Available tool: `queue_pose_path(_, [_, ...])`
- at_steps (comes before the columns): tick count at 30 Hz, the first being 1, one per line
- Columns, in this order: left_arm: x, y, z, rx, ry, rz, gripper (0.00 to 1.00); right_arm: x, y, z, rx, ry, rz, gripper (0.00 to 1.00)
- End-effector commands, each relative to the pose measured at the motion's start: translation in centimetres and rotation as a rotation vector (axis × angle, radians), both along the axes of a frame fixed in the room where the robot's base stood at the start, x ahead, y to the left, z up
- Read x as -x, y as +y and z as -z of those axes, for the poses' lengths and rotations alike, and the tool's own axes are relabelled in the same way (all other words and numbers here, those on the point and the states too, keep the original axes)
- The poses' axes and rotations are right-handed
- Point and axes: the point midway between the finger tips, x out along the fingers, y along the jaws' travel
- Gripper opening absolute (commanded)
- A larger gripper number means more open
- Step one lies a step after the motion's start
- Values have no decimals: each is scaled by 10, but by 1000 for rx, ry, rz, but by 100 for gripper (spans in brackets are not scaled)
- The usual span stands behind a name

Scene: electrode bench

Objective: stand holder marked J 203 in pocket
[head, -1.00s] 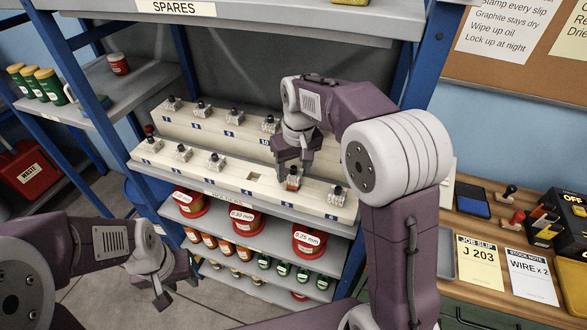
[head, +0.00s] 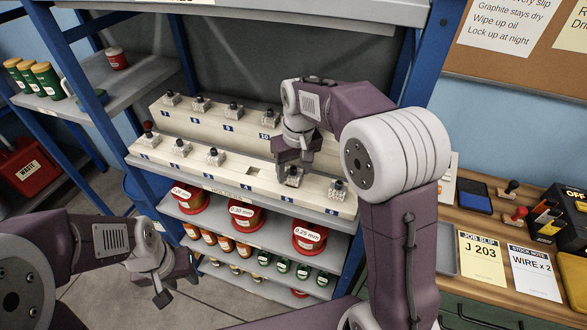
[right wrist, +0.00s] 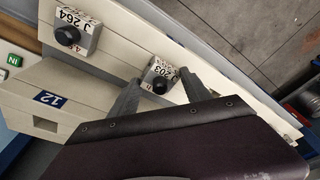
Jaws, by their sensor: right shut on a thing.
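The holder marked J 203 (right wrist: 162,75) is a small pale block with a black knob, seen between my right gripper's fingers in the right wrist view. In the head view the same holder (head: 293,178) is at the lower step of the cream rack (head: 235,186), near the number 5 label. My right gripper (head: 295,164) is shut on it from above. Whether its base is seated or slightly raised cannot be told. An empty pocket (head: 253,171) shows just to its left. My left gripper (head: 176,287) is open and empty, low in front of the shelves.
A holder marked J 264 (right wrist: 77,32) stands close beside the held one, on the lower step. Several other holders fill both steps. Red wire spools (head: 308,236) sit on the shelf below. A job slip reading J 203 (head: 481,258) lies on the right bench.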

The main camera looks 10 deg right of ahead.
Motion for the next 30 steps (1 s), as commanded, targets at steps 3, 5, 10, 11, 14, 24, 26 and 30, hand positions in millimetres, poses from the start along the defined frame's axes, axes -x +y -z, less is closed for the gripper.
queue_pose_path(3, [0,0,2,0,0,0,36,0,0,3,0,-1,0,0])
queue_pose_path(5, [0,0,3,0,0,0,36,0,0,5,0,-1,0,0])
queue_pose_path(10, [0,0,5,0,0,0,36,0,0,8,0,-1,0,0])
queue_pose_path(11, [0,0,5,0,0,0,36,0,0,8,0,-1,0,0])
queue_pose_path(14, [0,0,5,0,0,0,36,0,0,8,0,-1,0,0])
queue_pose_path(24, [0,0,5,0,0,0,36,0,0,8,0,-1,0,81])
queue_pose_path(26, [0,0,5,0,0,0,36,0,0,8,0,-1,0,81])
queue_pose_path(30, [0,0,5,0,0,0,36,0,0,8,0,1,0,81])
